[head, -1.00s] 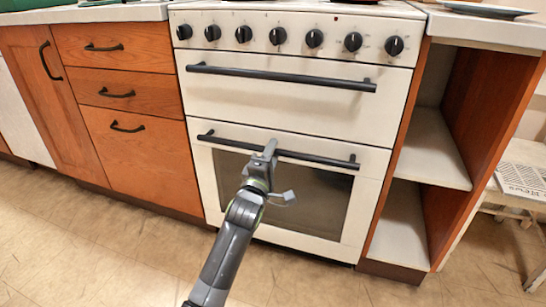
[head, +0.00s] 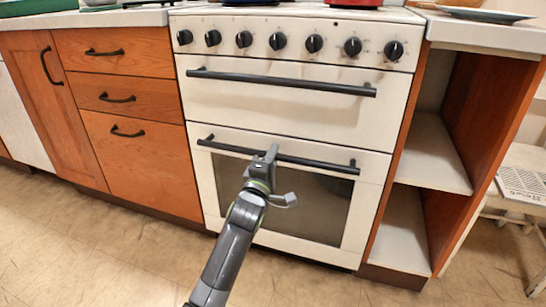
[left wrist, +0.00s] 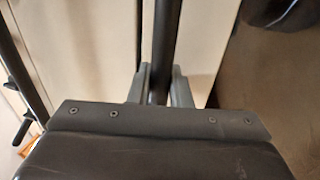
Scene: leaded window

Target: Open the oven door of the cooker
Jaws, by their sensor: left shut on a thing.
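The cream cooker (head: 290,105) stands in the middle of the head view. Its oven door (head: 213,185) has a dark glass window and looks closed, flush with the front. A black bar handle (head: 315,160) runs across the door's top. My left gripper (head: 268,157) is shut on this handle, a little left of its middle. In the left wrist view the handle (left wrist: 163,45) passes between the two fingers (left wrist: 158,88). The gripper hides a short piece of the handle. My right gripper is out of view.
A second handle (head: 280,80) sits on the upper panel, below a row of black knobs (head: 314,43). Wooden drawers (head: 140,160) stand left, open shelves (head: 430,155) right. A red pot (head: 353,3) is on the hob. The floor before the cooker is clear.

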